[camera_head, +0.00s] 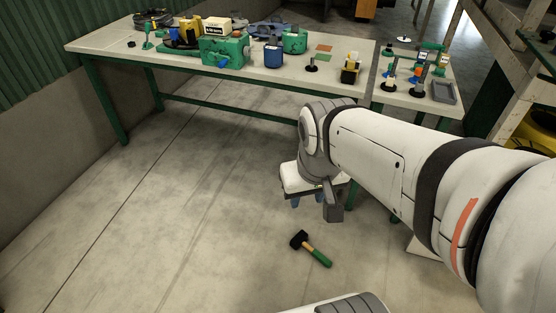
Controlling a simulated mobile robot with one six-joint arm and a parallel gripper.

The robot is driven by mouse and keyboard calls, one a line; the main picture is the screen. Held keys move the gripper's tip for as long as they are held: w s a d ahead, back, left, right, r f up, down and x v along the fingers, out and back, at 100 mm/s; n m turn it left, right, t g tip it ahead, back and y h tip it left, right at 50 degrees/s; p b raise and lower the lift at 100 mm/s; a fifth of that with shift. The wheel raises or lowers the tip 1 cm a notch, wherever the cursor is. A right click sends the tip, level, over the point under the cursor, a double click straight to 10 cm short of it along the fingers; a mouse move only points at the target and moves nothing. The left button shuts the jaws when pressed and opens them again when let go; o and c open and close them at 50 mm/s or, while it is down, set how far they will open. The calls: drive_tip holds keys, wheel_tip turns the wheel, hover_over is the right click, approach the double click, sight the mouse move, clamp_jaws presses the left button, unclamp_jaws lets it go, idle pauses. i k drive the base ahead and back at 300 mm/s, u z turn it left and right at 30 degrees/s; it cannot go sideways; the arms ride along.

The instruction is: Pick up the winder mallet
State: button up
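The winder mallet (310,249) lies on the bare concrete floor in the lower middle of the head view. Its head is black, and its handle is tan near the head and green toward the end. The handle points down and to the right. My gripper (333,207) hangs from the end of my white arm, above the mallet in the picture and apart from it. A dark grey finger part shows, pointing down. The rest of the gripper is hidden by my wrist or too small to make out, so its opening is unclear. The mallet is fully in view.
A long workbench (105,42) with green legs stands at the back, crowded with green machines and tools. A smaller side table (420,103) with fittings and a grey tray (443,92) stands at right. A wooden rack is at far right. The floor around the mallet is clear.

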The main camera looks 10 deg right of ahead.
sight(299, 239)
drive_tip(key=i, duration=0.85)
drive_tip(key=z, duration=0.05)
